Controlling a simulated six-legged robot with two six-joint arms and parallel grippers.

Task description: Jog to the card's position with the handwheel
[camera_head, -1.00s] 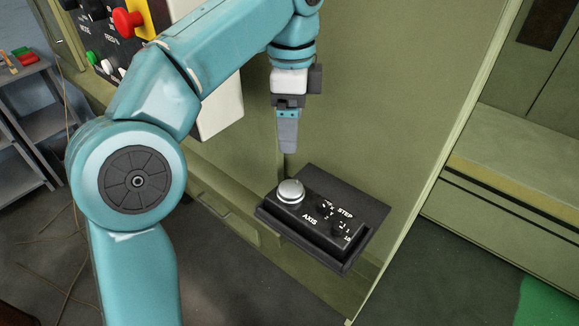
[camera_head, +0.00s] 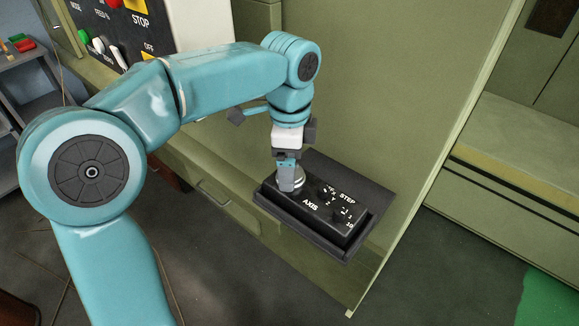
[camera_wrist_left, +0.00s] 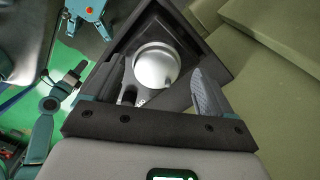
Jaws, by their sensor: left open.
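The handwheel (camera_wrist_left: 155,65) is a round silver knob on the black pendant box (camera_head: 325,207), at the end beside the AXIS label. My left gripper (camera_head: 290,184) points down over the handwheel and hides most of it in the head view. In the left wrist view my left gripper (camera_wrist_left: 163,92) is open, with the handwheel between and just beyond its two fingers; I cannot tell whether they touch it. The AXIS and STEP selectors (camera_head: 340,215) show on the box top. My right gripper is not in view. I see no card.
The box sits in a dark tray (camera_head: 375,215) against the green machine cabinet (camera_head: 380,90). A control panel (camera_head: 110,30) with buttons and a STOP label is at upper left. A shelf (camera_head: 8,120) stands at the far left. Grey floor lies below.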

